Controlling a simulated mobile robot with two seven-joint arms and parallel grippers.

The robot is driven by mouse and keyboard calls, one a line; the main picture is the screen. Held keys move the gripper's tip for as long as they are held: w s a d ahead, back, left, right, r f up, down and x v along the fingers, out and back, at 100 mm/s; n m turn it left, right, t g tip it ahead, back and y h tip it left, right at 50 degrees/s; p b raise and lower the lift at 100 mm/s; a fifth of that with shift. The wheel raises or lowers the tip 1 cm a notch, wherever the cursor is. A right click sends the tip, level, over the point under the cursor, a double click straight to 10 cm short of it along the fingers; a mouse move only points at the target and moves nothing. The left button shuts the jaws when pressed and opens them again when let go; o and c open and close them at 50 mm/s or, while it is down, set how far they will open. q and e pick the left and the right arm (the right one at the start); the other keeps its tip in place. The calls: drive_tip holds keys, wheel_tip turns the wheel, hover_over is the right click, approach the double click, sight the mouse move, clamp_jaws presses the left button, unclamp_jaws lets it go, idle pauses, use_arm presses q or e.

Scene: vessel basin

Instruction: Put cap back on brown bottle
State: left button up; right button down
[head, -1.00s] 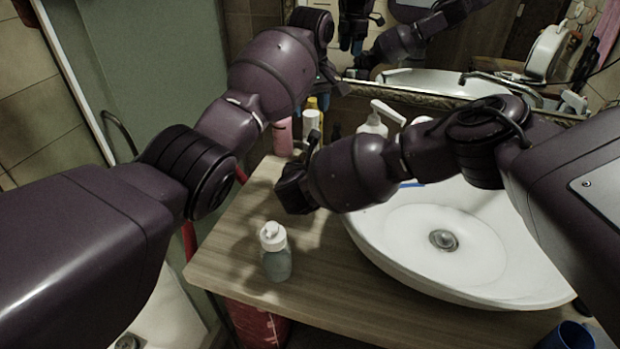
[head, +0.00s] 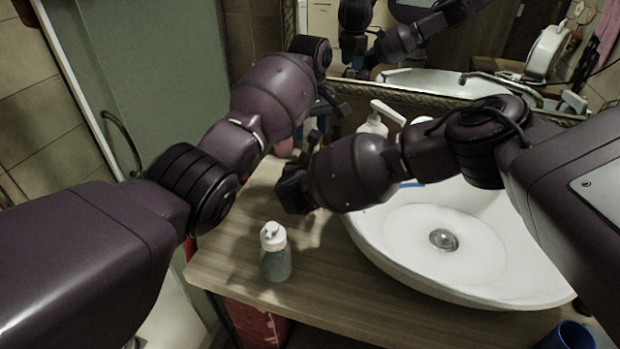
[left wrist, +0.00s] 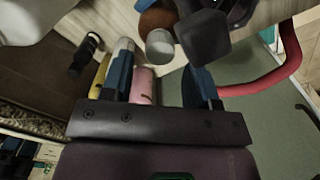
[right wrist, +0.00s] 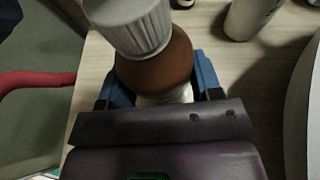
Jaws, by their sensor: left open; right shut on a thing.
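The brown bottle (right wrist: 155,62) is gripped by my right gripper (right wrist: 157,82) in the right wrist view, with a pale label low on it. A ribbed grey cap (right wrist: 135,22) sits over its neck; I cannot tell whether it is fully seated. In the left wrist view the cap (left wrist: 160,44) lies just beyond the fingertips of my open left gripper (left wrist: 158,72), apart from both fingers, with part of the brown bottle (left wrist: 155,20) behind it. In the head view my left gripper (head: 327,108) is above and behind my right gripper (head: 293,188); the arms hide bottle and cap.
A clear pump bottle (head: 275,260) stands on the wooden counter (head: 330,280) near its front. A pink bottle (left wrist: 144,84) is close to the left gripper. The mirror is at the back.

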use_arm(q)
drive_tip(key=shift+f, duration=1.7)
drive_tip(key=c, duration=0.9)
drive_tip(key=m, duration=0.5)
drive_tip(key=shift+c, duration=0.3)
drive_tip(key=m, duration=0.4)
drive_tip(key=shift+m, duration=0.4)
drive_tip(key=o, duration=1)
drive_tip(key=shift+r, duration=2.3)
